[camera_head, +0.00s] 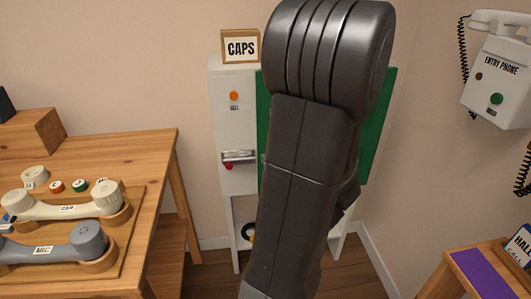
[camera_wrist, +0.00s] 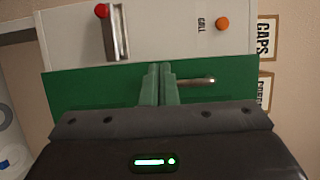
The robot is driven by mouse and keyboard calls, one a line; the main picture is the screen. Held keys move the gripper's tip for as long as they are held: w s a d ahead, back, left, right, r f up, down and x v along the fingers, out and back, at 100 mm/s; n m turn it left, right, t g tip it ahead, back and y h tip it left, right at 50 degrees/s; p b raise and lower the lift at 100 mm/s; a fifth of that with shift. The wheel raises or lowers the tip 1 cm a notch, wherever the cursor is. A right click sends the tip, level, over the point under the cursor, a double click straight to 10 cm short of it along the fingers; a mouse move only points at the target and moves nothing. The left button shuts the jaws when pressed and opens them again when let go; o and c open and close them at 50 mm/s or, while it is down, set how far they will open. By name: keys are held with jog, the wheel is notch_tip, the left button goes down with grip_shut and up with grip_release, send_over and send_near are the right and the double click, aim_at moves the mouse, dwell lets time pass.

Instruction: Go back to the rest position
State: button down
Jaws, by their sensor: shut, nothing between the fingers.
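My gripper (camera_wrist: 160,84) shows in the wrist view with its two fingers together and nothing between them. The fingers lie in front of the green panel (camera_wrist: 85,90), beside a metal handle or pin (camera_wrist: 197,81); I cannot tell whether they touch it. In the head view my dark arm stands across the middle and hides the gripper and much of the green panel (camera_head: 378,130). The white cabinet (camera_head: 237,130) with the CAPS sign (camera_head: 240,47) is behind the arm, and the cabinet also shows in the wrist view (camera_wrist: 170,30).
A wooden table (camera_head: 150,155) at left holds a cream handset (camera_head: 65,208) and a grey handset (camera_head: 50,249). A white entry phone (camera_head: 497,85) hangs on the right wall. A wooden stand (camera_head: 480,270) with a purple mat is at lower right. Some floor is free between table and stand.

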jog(key=shift+s+d, duration=0.1)
jog(key=shift+s, duration=1.15)
jog(key=shift+w, duration=0.1)
